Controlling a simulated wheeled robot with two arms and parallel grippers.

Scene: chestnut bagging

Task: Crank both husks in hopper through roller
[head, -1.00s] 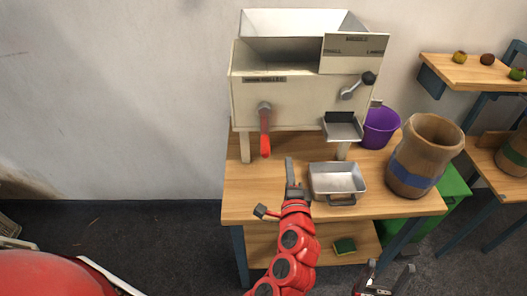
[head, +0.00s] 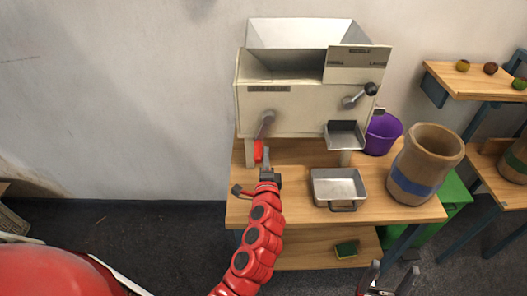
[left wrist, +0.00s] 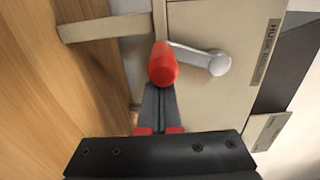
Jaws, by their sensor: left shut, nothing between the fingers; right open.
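The cream roller machine (head: 300,112) stands on the wooden table, with a crank on its front face. The crank's red handle (head: 258,151) hangs down, slightly tilted to the left, from a grey arm. My left gripper (head: 266,160) is shut and empty just beside the handle. In the left wrist view the red handle (left wrist: 162,64) is right at the tips of the shut fingers (left wrist: 158,105); whether they touch I cannot tell. The hopper (head: 300,32) is open on top; no husks are visible in it. My right gripper (head: 388,278) is open at the bottom edge.
A metal tray (head: 338,202) sits on the table below the machine's chute (head: 344,142). A second grey lever (head: 360,96) is on the machine's right side. A sponge lies on the lower shelf.

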